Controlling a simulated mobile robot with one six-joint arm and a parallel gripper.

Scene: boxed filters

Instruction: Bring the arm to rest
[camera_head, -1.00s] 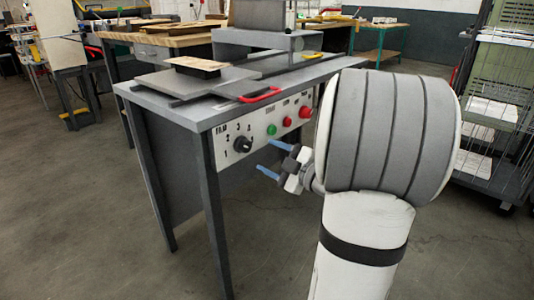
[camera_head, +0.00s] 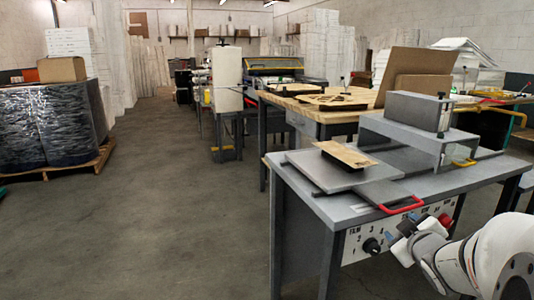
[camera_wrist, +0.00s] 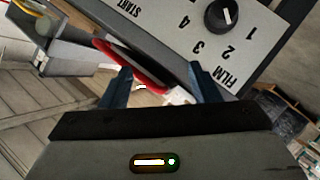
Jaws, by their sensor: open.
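My arm (camera_head: 490,257) reaches in from the bottom right corner of the head view. My gripper (camera_head: 402,232) is in front of the grey machine's control panel (camera_head: 356,247), just below the red handle (camera_head: 402,206). In the wrist view, the two blue fingers of my gripper (camera_wrist: 162,88) stand apart with nothing held between them. The control panel (camera_wrist: 190,35), with its black dial (camera_wrist: 222,17), lies beyond the fingers, upside down. I cannot tell the exact gap between fingers and panel.
The machine's table (camera_head: 340,205) carries a flat plate with a brown board (camera_head: 345,155) and a raised grey housing (camera_head: 418,112). A wooden workbench (camera_head: 325,112) stands behind. A wrapped pallet load (camera_head: 55,125) stands at left. The floor (camera_head: 170,210) between is clear.

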